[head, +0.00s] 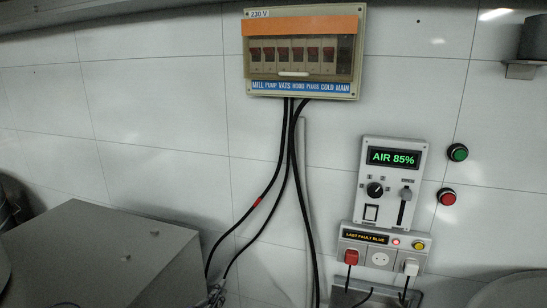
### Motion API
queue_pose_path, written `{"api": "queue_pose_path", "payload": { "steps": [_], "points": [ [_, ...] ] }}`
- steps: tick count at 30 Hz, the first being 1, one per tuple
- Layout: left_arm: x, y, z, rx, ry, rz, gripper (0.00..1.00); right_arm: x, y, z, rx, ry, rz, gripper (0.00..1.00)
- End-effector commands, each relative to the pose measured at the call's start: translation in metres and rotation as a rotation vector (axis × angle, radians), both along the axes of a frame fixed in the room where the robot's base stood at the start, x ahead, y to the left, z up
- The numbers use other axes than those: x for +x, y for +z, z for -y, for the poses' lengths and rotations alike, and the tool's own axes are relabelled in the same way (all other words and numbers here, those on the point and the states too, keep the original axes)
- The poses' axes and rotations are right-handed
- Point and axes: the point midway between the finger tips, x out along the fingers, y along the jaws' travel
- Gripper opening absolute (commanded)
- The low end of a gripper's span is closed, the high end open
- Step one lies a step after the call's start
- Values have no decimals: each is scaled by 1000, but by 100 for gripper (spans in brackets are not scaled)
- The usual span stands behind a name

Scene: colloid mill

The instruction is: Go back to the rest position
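A small, cluttered metallic shape (216,292) shows at the bottom edge, beside the right end of a grey box. It may be the tip of my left gripper, but it is too small and cut off to tell whether it is open or shut. I see nothing held there. My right gripper does not show.
A breaker box (300,87) with an orange top hangs on the tiled wall, black cables running down. Right of it are a control panel (391,185) reading AIR 85%, a socket strip (381,250), a green button (457,152) and a red button (446,196). A grey box (110,250) fills the lower left.

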Motion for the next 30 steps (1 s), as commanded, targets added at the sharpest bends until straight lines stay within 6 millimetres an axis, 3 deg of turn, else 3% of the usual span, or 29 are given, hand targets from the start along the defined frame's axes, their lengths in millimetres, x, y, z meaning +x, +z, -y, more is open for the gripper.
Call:
{"api": "queue_pose_path", "payload": {
  "steps": [1, 3, 5, 9, 12, 16, 21, 30],
  "points": [
    [-24, -35, -7, -46, 31, -84, 0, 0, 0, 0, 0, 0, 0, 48],
    [-57, -77, -14, -103, 73, -187, 0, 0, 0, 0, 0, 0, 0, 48],
    [-89, -111, -20, -147, 110, -271, 0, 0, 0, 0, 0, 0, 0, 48],
    [-170, -178, -33, -231, 206, -438, 0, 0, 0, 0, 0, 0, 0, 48],
    [-226, -212, -40, -258, 268, -532, 0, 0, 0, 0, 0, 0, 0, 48],
    [-282, -239, -46, -275, 325, -620, 0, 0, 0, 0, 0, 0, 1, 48],
    [-314, -253, -49, -275, 350, -668, 0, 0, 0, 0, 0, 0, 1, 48],
    [-316, -254, -50, -273, 351, -673, 0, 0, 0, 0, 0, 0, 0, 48]
  ]
}}
